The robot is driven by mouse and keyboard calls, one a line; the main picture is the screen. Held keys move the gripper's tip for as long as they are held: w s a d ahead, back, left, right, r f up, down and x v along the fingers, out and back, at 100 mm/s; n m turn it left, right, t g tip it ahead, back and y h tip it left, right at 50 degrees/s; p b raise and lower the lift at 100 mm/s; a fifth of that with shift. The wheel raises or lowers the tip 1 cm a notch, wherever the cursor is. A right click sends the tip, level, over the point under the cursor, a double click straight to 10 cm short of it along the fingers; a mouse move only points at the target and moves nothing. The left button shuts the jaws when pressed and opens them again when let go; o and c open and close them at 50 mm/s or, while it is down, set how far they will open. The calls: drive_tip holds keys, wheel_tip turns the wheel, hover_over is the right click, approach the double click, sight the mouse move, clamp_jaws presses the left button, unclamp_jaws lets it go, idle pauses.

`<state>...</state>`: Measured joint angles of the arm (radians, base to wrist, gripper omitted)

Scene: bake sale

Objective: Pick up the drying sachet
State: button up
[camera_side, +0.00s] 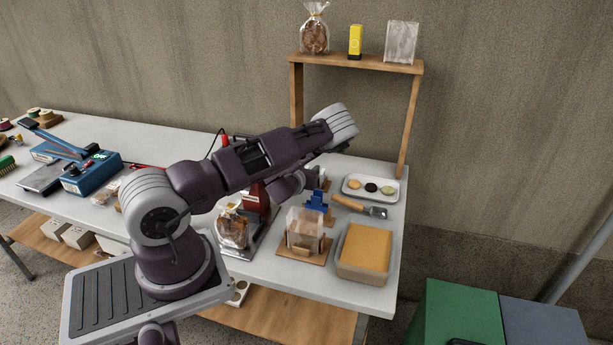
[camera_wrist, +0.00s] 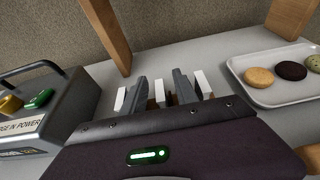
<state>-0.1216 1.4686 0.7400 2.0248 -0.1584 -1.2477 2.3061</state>
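In the wrist view, several small white upright pieces, which look like drying sachets, stand in a row with tan bits between them. The middle white sachet (camera_wrist: 160,93) is between the two grey fingers of my gripper (camera_wrist: 160,91). A left white piece (camera_wrist: 120,98) and a right white piece (camera_wrist: 204,83) are outside the fingers. The fingers are apart, with a gap beside the middle piece; I see no firm hold. The lower parts are hidden by my gripper body. In the side view my arm covers most of this spot.
A white tray (camera_wrist: 258,96) with round cookies lies to the right. A grey machine (camera_wrist: 45,120) with green and yellow buttons stands at left. A wooden shelf post (camera_wrist: 107,35) rises behind. The side view shows a blue object (camera_side: 317,203) and a scoop (camera_side: 360,207) nearby.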

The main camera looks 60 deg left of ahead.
drive_tip(key=shift+w+a+f, duration=0.25)
drive_tip(key=shift+w+a, duration=0.2)
drive_tip(key=shift+w, duration=0.05)
clamp_jaws()
